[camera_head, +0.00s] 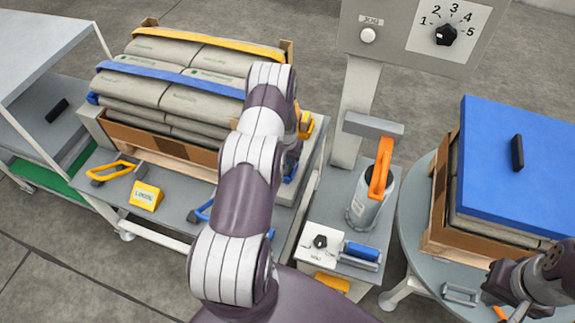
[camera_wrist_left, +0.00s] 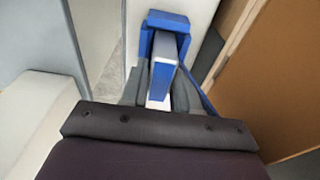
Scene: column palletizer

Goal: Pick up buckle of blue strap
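The blue strap (camera_head: 170,74) runs over the grey sacks on the left pallet, and a blue end shows low on the pallet's right side, partly behind my left arm. In the left wrist view the blue buckle (camera_wrist_left: 162,75), with a grey face, is between the two dark fingers of my left gripper (camera_wrist_left: 161,88). The fingers lie close along both its sides with no clear gap, and look shut on it. In the head view my left arm hides most of this gripper. My right gripper (camera_head: 512,304) is at the bottom right; its finger opening is unclear.
A yellow strap (camera_head: 205,40) crosses the same sacks. A post with a dial panel (camera_head: 420,30) stands in the middle, beside a grey canister with an orange handle (camera_head: 380,167). A round table (camera_head: 420,230) bears a second stack under a blue cover (camera_head: 490,170).

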